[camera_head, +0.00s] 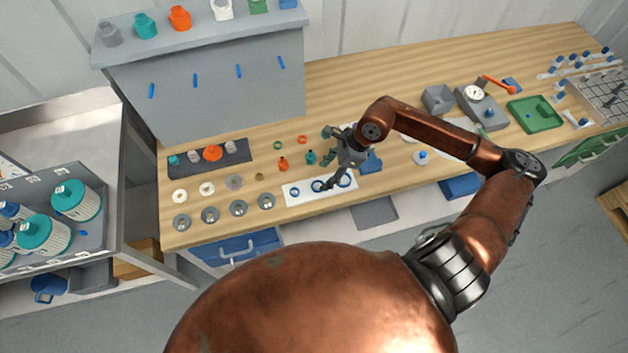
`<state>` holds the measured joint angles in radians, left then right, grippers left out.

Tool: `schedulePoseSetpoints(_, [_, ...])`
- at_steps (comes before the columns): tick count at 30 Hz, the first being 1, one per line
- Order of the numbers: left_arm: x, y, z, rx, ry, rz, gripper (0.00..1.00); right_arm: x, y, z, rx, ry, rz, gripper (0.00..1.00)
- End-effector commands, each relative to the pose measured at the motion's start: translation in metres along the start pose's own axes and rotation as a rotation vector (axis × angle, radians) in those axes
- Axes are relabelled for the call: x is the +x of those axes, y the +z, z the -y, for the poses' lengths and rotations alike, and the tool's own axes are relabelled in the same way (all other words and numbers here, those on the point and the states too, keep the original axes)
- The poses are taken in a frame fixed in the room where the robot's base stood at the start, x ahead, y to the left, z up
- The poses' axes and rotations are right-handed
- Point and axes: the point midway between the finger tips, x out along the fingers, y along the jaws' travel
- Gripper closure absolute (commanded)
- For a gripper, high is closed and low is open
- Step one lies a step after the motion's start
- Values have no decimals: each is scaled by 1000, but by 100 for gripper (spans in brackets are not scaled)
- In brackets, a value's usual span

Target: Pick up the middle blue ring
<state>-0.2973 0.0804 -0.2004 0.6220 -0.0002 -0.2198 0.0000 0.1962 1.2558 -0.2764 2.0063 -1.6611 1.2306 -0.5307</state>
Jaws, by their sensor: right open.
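Three blue rings lie in a row on a white strip (305,194) near the front edge of the workbench. The left blue ring (294,192) is in clear view. The middle blue ring (317,186) is partly covered by my gripper's fingers. The right blue ring (344,180) lies just right of the fingers. My right gripper (328,178) is open and points down over the strip, its fingers close to the middle ring. I cannot tell whether they touch it. My left gripper is not in view.
Grey discs (238,208) and small washers lie left of the strip. Orange and teal fittings (283,164) stand just behind it. A blue block (371,163) is close to the right of my gripper. A green tray (535,114) sits farther right.

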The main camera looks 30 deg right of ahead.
Motion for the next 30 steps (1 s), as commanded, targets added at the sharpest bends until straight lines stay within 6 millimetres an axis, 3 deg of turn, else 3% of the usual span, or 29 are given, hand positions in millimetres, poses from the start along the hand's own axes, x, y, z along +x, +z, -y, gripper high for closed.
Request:
schedulePoseSetpoints(3, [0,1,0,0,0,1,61,4,-9,6,-22,-9,-50,48])
schedulePoseSetpoints(21, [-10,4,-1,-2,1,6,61,75,-14,9,-24,-5,-48,48])
schedulePoseSetpoints(30, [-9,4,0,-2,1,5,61,77,-16,8,-23,-6,-49,50])
